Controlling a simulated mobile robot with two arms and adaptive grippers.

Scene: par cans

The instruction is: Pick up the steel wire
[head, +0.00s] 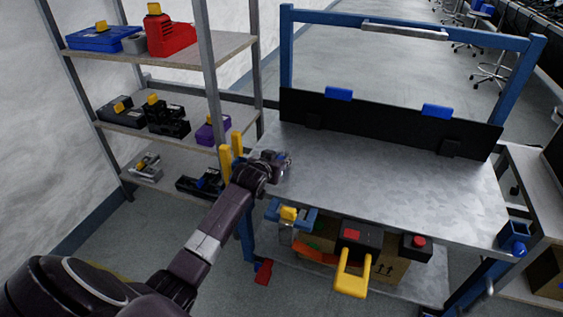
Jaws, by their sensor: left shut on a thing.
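I cannot make out a separate steel wire anywhere in the head view. My right gripper is not in view.
A shelf rack (185,48) with several tools stands at left. Two yellow uprights (225,162) rise beside the gripper. A black back panel (385,122) lines the bench. Below are a cardboard box (390,272) and a yellow-handled tool (352,278). The bench top is clear.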

